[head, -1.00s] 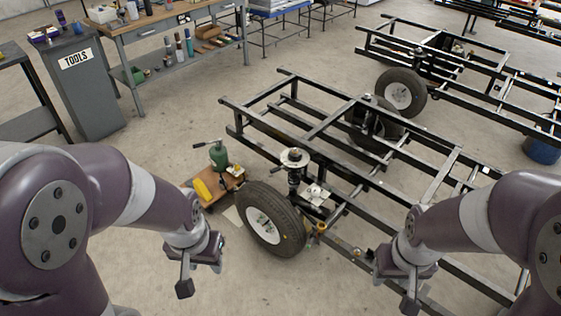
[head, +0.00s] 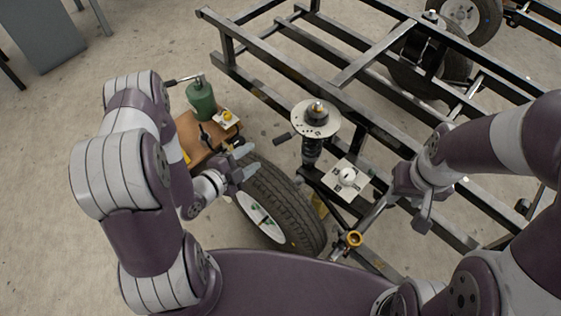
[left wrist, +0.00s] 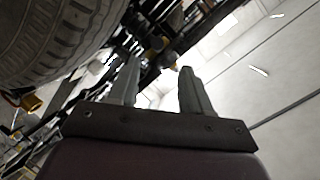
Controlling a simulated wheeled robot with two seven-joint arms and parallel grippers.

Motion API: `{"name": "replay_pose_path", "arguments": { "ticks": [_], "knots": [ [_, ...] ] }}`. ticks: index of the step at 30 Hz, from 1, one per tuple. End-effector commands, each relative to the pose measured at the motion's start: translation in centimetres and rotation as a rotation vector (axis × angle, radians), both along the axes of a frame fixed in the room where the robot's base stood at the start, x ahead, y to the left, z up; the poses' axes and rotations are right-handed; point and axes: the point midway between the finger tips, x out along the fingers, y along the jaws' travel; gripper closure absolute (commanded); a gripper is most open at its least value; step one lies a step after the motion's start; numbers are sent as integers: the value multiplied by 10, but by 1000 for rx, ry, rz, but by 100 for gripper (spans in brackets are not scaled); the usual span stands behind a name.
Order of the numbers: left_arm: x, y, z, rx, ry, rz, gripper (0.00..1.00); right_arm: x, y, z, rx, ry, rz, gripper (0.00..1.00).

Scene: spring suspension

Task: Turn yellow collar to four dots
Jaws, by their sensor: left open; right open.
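A yellow-gold ring (head: 354,239), perhaps the collar, sits by the frame's near corner, right of the wheel. No dots can be made out on it. A spring strut with a round pale top plate (head: 316,118) stands on the frame; small dark marks show on the plate. My left gripper (head: 246,162) is open and empty above the tyre, left of the strut. In the left wrist view its open fingers (left wrist: 160,88) hold nothing; small blurred yellow parts (left wrist: 155,43) show beyond them. My right gripper (head: 405,212) is open, right of the ring and apart from it.
The tyre (head: 285,200) stands beside the black frame (head: 395,105). A square pale plate (head: 347,181) with a white knob lies right of the strut. A green bottle jack (head: 201,100) and a yellow knob (head: 228,115) stand on a brown board (head: 190,130).

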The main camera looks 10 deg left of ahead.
Motion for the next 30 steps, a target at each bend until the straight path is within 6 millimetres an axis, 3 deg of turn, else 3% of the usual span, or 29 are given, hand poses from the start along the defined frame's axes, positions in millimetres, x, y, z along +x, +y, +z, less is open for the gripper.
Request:
{"name": "replay_pose_path", "arguments": {
  "ticks": [1, 5, 15, 21, 30],
  "knots": [
    [-5, -2, -16, -10, -43, -6, 52, 0, 0, -17, 0, -1, 0, 57],
    [-3, -10, -15, -20, -104, -18, 52, 1, 0, -20, 0, -2, 0, 57],
    [65, -49, -31, -20, -105, -19, 52, 1, 0, -43, 0, -2, 0, 57],
    [90, -62, -35, -20, -102, -15, 52, 1, 0, -51, 0, -2, 0, 57],
    [98, -67, -35, -21, -100, -13, 52, 1, 0, -52, 0, -2, 0, 57]
  ]
}}
